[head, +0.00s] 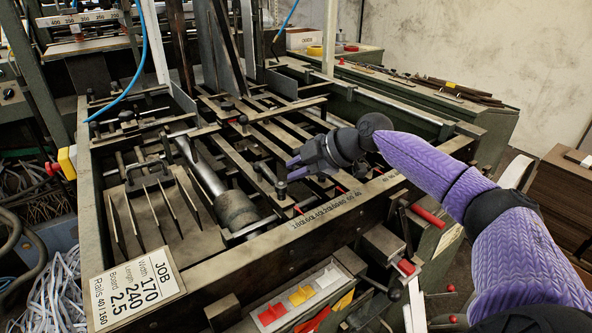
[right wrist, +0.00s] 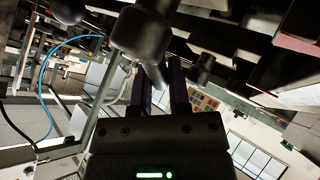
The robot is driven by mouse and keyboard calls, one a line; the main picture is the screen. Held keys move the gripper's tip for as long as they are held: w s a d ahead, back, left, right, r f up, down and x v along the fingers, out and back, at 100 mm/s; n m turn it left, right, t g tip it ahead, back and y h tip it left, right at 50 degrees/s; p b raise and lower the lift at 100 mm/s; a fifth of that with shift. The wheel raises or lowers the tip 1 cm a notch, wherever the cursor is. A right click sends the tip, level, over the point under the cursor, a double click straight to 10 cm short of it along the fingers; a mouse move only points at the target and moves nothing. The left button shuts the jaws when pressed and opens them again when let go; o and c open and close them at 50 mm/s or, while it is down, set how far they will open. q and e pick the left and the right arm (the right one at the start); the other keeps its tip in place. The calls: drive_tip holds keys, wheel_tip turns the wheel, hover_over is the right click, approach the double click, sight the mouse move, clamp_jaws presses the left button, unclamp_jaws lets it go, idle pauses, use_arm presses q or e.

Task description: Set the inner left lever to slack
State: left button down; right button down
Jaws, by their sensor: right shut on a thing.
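My right gripper (head: 292,163) reaches in from the right over the feeder bed, low among the dark rails and small levers. It is shut on a small dark lever; the gripped part is mostly hidden by the fingers. In the right wrist view the two fingers (right wrist: 168,85) are close together at the lower end of a dark rounded lever part (right wrist: 140,35). A knobbed lever (head: 281,189) stands just below the gripper in the head view, and another dark knob (head: 243,120) is farther up the bed. I cannot tell the lever's setting. My left gripper is not in view.
A job card (head: 135,285) lies at the front left corner of the frame. A tray with red and yellow pieces (head: 300,297) is at the front. A thick grey cylinder (head: 236,208) lies left of the gripper. Rails and red-tipped handles (head: 404,267) crowd the area.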

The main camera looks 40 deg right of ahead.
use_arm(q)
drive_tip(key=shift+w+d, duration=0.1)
use_arm(e)
drive_tip(key=shift+f, duration=0.1)
drive_tip(key=c, duration=0.8)
unclamp_jaws()
drive_tip(key=shift+o, duration=1.1)
use_arm(q)
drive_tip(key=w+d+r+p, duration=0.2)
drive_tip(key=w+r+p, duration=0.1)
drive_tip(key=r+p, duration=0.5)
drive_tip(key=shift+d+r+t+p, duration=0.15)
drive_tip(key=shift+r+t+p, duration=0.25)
drive_tip(key=shift+p, duration=0.15)
use_arm(e)
drive_tip(key=v, duration=1)
